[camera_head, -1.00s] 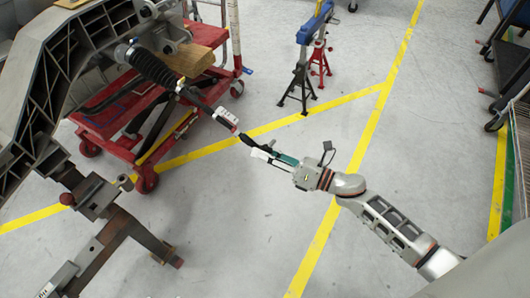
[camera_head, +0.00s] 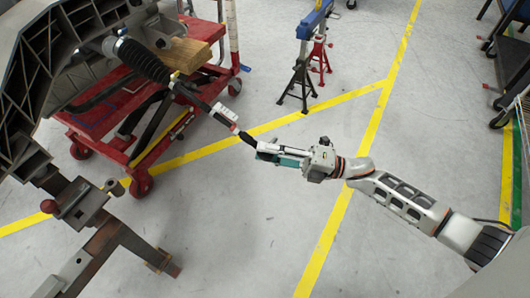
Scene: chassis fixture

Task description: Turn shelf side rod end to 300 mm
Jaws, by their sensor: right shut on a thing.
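The steering rod (camera_head: 193,97) runs from a black ribbed bellows (camera_head: 143,60) down and right from the chassis. A small white box with a dark red end (camera_head: 224,115) sits along it, and the black rod end (camera_head: 246,138) is beyond that. My right gripper (camera_head: 262,149) comes in from the right and is shut on the rod end. Its fingers hide the tip of the rod end, and its arm reaches back to the lower right. No 300 mm reading can be made out. My left gripper is not in view.
A red wheeled lift cart (camera_head: 135,150) with a wooden block (camera_head: 185,57) stands under the chassis (camera_head: 45,75). A rusty steel stand (camera_head: 115,232) is at lower left. Black and red axle stands (camera_head: 298,85) are at the back. The floor around my right arm is clear.

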